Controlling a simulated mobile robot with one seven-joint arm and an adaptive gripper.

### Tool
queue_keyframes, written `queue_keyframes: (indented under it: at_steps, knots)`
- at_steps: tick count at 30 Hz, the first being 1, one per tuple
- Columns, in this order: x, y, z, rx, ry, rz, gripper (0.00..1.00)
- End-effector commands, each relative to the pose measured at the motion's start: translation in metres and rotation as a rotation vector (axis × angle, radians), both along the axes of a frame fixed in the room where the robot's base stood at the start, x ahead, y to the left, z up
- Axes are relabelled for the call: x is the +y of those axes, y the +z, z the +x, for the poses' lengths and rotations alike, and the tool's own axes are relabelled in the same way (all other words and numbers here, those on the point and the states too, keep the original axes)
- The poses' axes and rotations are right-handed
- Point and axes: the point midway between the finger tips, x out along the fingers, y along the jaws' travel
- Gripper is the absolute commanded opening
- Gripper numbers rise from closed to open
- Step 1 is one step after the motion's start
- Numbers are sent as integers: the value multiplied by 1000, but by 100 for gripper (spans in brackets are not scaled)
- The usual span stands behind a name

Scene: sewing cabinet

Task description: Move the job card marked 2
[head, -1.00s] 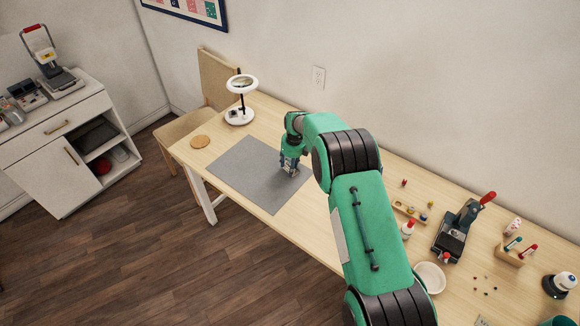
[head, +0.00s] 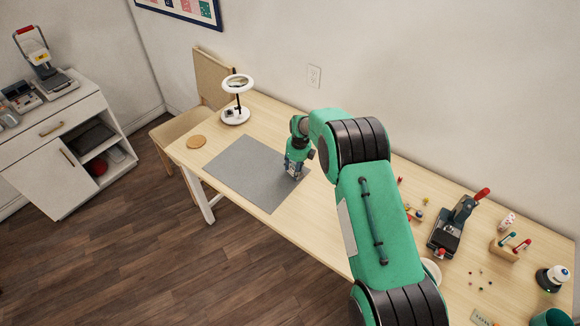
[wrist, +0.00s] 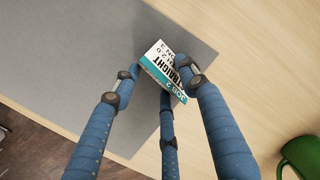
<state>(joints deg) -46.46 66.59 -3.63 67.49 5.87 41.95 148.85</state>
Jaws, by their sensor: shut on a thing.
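The job card (wrist: 167,67) is a small white piece with black print and a teal band that reads "JOB 2". It shows in the wrist view between the blue fingers of my gripper (wrist: 155,76), which is shut on it. The card is tilted, near the edge of the grey mat (wrist: 60,60). In the head view my gripper (head: 293,175) points down over the right end of the mat (head: 235,172). The card is hardly visible there, and I cannot tell whether it touches the surface.
A magnifier lamp (head: 236,100) and a round cork coaster (head: 196,141) stand left on the table. A press (head: 455,228), a pen block (head: 508,248) and small parts lie to the right. A green cup (wrist: 301,154) shows in the wrist view. Bare wood surrounds the mat.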

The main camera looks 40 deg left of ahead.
Motion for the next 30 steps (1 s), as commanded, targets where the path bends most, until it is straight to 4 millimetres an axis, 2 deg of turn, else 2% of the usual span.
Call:
queue_keyframes:
  at_steps: [1, 30]
  knots:
    - [-8, -3, -1, 5, -1, -6, 19]
    - [-96, -4, -3, 6, -1, -6, 18]
